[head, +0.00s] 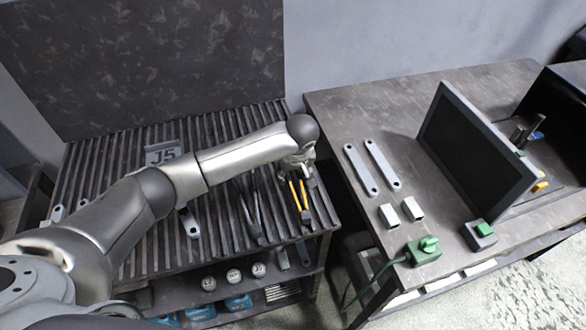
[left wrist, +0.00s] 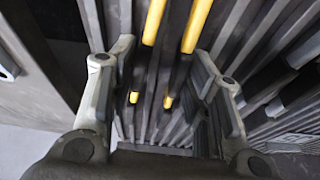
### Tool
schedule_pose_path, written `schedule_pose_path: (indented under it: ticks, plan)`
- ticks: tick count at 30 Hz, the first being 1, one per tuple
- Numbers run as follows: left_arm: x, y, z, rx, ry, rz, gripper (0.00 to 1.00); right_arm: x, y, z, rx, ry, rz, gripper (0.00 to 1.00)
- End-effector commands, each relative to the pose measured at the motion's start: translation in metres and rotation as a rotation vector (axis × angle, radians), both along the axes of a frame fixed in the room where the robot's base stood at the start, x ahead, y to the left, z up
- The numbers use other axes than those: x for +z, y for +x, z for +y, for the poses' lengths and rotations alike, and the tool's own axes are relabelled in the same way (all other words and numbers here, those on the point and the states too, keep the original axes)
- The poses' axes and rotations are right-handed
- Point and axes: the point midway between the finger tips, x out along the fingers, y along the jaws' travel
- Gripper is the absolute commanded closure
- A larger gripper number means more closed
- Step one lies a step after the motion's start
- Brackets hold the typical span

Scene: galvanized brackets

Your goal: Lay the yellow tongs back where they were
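The yellow tongs (head: 299,194) are at the right side of the slatted bench top (head: 88,180), with two yellow handle sleeves side by side. My left gripper (head: 300,163) is at their far end, low over the slats. In the left wrist view the tongs (left wrist: 152,22) run between the two fingers of the left gripper (left wrist: 162,68). The fingers stand wide apart on either side, with small gaps to the tongs' dark legs. Two small yellow bits show lower between the fingers. Whether the tongs rest fully on the slats is hard to tell. My right gripper is in neither view.
Dark tongs (head: 247,213) lie left of the yellow ones. A J5 plate (head: 162,154) and a bracket (head: 188,222) lie on the slats. The table at right holds two long brackets (head: 382,165), small blocks, green-topped devices (head: 424,249) and a black panel (head: 474,150).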

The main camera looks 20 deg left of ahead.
Motion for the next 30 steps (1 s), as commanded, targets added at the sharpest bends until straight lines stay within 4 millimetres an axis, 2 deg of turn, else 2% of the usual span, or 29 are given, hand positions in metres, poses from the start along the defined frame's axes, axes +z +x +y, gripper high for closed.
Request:
schedule_pose_path:
  ticks: [1, 6, 15, 19, 23, 30]
  plan:
    - [0.0, 0.0, 0.0, 0.0, 0.0, -0.001, 0.51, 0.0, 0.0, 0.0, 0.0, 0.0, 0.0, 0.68]
    - [0.001, 0.0, 0.0, 0.0, 0.0, -0.001, 0.3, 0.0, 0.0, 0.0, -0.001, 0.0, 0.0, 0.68]
    - [0.0, 0.0, 0.0, 0.0, 0.0, 0.0, 0.3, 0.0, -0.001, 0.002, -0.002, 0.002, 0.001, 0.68]
    - [0.007, -0.002, -0.002, 0.0, -0.001, 0.0, 0.3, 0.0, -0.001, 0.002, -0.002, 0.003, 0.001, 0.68]
    - [0.025, -0.007, -0.005, -0.002, -0.002, -0.003, 0.3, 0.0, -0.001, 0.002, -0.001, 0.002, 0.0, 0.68]
    - [0.076, -0.021, -0.014, -0.003, -0.003, -0.004, 0.3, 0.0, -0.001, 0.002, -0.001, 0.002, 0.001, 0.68]
